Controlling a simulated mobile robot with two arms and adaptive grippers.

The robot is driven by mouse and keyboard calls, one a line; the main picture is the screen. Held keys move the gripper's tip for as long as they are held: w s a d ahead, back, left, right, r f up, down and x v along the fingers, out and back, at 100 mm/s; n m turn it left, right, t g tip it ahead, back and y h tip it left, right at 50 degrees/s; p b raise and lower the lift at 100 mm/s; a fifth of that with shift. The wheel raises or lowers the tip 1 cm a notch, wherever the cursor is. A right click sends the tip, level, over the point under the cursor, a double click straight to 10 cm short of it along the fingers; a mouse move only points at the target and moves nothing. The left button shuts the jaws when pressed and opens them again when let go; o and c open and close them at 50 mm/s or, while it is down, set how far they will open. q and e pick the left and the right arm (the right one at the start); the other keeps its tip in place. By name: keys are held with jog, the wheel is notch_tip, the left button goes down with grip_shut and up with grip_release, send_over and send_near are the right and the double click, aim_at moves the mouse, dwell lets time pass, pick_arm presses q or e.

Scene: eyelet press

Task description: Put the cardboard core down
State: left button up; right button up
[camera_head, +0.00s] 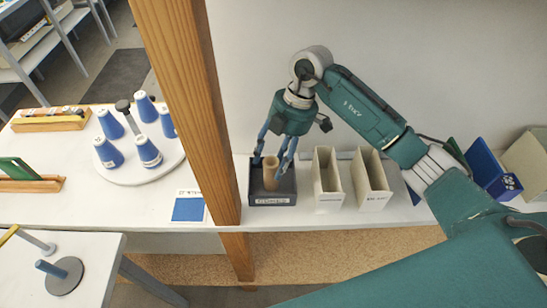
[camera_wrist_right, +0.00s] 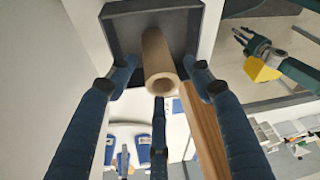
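The tan cardboard core (camera_head: 271,172) stands upright in a dark, shallow labelled tray (camera_head: 273,199) on the white bench. My right gripper (camera_head: 274,160) is over the tray, pointing down with its fingers spread around the core. In the right wrist view the core (camera_wrist_right: 160,62) lies between the blue fingers of this gripper (camera_wrist_right: 161,75), with narrow gaps at both sides. The hollow end of the core faces the camera. The left gripper is not in the head view. A teal arm with small dark fingers (camera_wrist_right: 243,37) shows in the wrist view, too small to judge.
Two cream upright bins (camera_head: 327,180) (camera_head: 371,180) stand right of the tray. A wooden post (camera_head: 205,120) rises close on its left. A round white stand (camera_head: 150,172) with several blue cones is farther left, near a blue square (camera_head: 188,209).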

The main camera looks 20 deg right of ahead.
pick_arm(q)
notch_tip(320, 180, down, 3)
jog(key=b, duration=0.3)
pick_arm(e)
jog(key=v, duration=1.2)
